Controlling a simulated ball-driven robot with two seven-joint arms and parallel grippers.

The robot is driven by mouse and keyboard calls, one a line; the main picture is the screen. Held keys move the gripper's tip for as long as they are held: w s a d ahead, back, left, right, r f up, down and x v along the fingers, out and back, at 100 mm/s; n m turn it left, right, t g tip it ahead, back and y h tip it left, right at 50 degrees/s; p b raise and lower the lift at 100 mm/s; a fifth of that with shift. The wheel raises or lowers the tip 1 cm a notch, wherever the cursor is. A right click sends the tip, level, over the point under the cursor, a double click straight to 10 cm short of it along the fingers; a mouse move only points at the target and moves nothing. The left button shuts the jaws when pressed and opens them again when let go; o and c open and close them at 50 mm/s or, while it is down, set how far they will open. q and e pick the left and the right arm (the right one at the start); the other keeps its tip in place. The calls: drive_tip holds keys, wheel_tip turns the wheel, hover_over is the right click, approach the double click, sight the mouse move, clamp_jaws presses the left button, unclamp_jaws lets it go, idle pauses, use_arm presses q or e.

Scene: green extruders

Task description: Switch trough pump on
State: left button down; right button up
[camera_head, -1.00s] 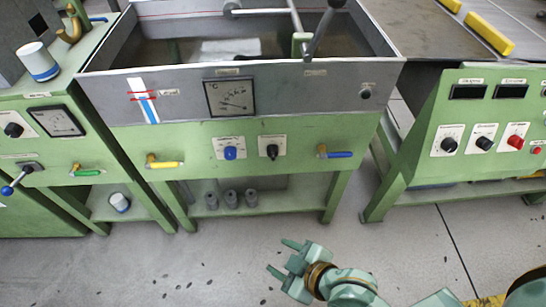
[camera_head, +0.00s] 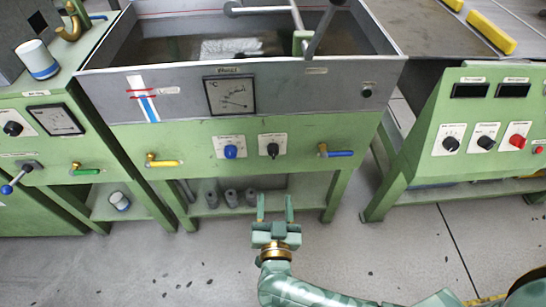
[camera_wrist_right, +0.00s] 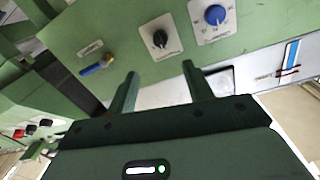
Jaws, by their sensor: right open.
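The trough (camera_head: 330,85) is a grey metal basin on a green stand, holding dark liquid. On its green front panel are a blue knob (camera_head: 230,152) and a black knob (camera_head: 272,150), each on a white plate. Both knobs also show in the right wrist view, the black one (camera_wrist_right: 160,39) left of the blue one (camera_wrist_right: 215,15). I cannot read which one is the pump switch. My right gripper (camera_head: 275,207) is open and empty, below and in front of the panel, apart from the knobs. Its fingers also show in the right wrist view (camera_wrist_right: 160,90). My left gripper is not in view.
A yellow-handled valve (camera_head: 165,163) and a blue-handled valve (camera_head: 337,153) flank the knobs. Grey cylinders (camera_head: 231,196) stand on the lower shelf. A control cabinet (camera_head: 480,140) stands right. The floor in front is clear.

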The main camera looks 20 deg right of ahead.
sight(273, 156)
drive_tip(key=b+x, duration=0.5)
drive_tip(key=x, duration=0.8)
drive_tip(key=shift+w+d+f, duration=0.1)
drive_tip(key=shift+w+f, duration=0.05)
drive_tip(key=shift+f, duration=0.05)
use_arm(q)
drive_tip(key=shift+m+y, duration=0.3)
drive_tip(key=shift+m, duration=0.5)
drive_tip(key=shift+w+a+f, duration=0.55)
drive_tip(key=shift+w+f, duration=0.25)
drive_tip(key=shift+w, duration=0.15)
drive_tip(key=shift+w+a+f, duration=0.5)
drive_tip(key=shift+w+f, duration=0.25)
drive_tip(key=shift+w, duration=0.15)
use_arm(e)
drive_tip(key=shift+w+d+r, duration=0.2)
drive_tip(key=shift+w, duration=0.4)
drive_tip(key=c, duration=1)
